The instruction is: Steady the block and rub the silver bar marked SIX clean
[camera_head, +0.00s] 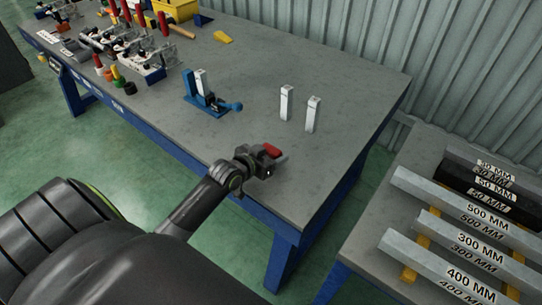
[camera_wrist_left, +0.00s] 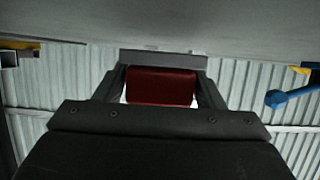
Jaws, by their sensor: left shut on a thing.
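My left gripper (camera_head: 270,160) is shut on a small red thing (camera_head: 272,151), over the front of the grey bench. In the left wrist view the red thing (camera_wrist_left: 161,86) sits between the two fingers, with a grey strip (camera_wrist_left: 163,60) just beyond it. Two small silver bars, a left one (camera_head: 286,102) and a right one (camera_head: 312,114), stand upright on the bench beyond my gripper, apart from it. A third silver bar (camera_head: 201,83) stands at the blue vise (camera_head: 205,100). I cannot read SIX on any of them. My right gripper is not in view.
Tools and small fixtures (camera_head: 140,55) crowd the bench's far left, with a yellow bin (camera_head: 178,10) behind. A yellow piece (camera_head: 222,37) lies at the back. A side table on the right holds long labelled bars (camera_head: 465,215). The bench's middle (camera_head: 250,75) is clear.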

